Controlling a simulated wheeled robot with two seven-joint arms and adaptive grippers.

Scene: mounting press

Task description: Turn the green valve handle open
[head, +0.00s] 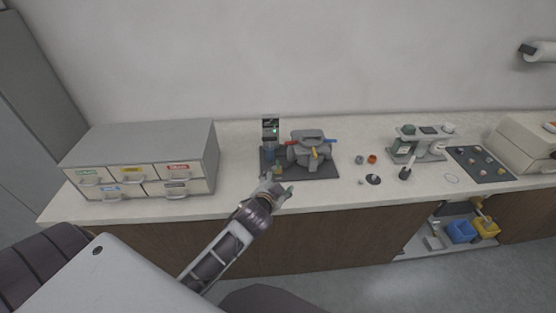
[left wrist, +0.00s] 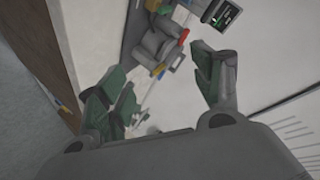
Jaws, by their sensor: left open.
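The grey mounting press (head: 308,150) stands on a dark base plate (head: 325,172) near the counter's middle. It has a red handle on the left, a blue one on the right and a yellow one in front. The press also shows in the left wrist view (left wrist: 160,42). I cannot clearly make out a green valve handle; green at the fingertips looks like my finger pads. My left gripper (head: 279,183) is in front of the press's left side, near the base plate's front edge. In the left wrist view its green-padded fingers (left wrist: 165,95) are spread apart. My right gripper is not in view.
A small control box with a screen (head: 270,130) stands left of the press. A grey drawer cabinet (head: 150,158) is further left. Small cups (head: 372,158), a bottle rack (head: 420,145) and a dark tray (head: 482,165) are to the right. The counter's front edge is under my left arm.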

